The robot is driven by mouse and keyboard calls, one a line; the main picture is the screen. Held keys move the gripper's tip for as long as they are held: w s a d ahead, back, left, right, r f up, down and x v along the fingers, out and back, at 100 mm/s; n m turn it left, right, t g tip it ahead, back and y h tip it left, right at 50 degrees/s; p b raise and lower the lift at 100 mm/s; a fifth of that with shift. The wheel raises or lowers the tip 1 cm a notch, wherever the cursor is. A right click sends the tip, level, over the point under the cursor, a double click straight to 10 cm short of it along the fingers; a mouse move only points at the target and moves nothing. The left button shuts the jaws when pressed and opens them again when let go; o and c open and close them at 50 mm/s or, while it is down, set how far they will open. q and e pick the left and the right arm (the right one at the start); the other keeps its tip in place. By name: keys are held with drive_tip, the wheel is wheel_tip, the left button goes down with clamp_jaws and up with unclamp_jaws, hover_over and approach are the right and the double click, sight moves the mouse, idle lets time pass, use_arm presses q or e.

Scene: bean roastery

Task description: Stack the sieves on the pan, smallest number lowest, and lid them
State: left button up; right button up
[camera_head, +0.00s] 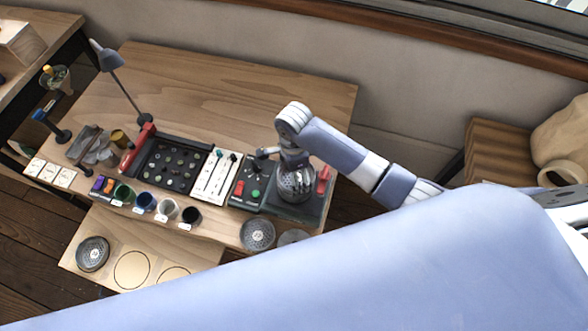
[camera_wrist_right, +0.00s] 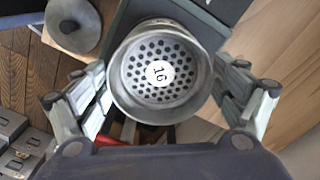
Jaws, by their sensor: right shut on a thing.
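My right gripper (camera_head: 290,165) is shut on a round metal sieve (camera_head: 296,188) over the dark shaker base (camera_head: 308,210) at the table's right end. In the right wrist view the sieve (camera_wrist_right: 160,72) is labelled 16 and sits between the fingers of the right gripper (camera_wrist_right: 160,100). Whether it rests on something or hangs just above is unclear, and no pan can be made out beneath it. A darker sieve (camera_head: 92,253) lies on the lower board. My left gripper is out of view.
A lower board with ring outlines (camera_head: 132,269) extends in front. Left of the base are a control box (camera_head: 247,190), white slider panels (camera_head: 214,176), a dark bean tray (camera_head: 172,165) and several small cups (camera_head: 168,209). A lamp (camera_head: 110,62) stands behind. The table's back is clear.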

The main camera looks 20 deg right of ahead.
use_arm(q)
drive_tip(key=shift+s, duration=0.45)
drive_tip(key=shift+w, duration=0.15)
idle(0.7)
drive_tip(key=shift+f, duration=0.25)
use_arm(e)
drive_tip(key=shift+f, duration=0.6)
drive_tip(key=o, duration=0.8)
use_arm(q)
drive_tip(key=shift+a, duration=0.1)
use_arm(e)
drive_tip(key=shift+r, duration=0.15)
drive_tip(key=shift+r, duration=1.3)
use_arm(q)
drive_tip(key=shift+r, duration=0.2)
use_arm(e)
drive_tip(key=shift+r, duration=4.1)
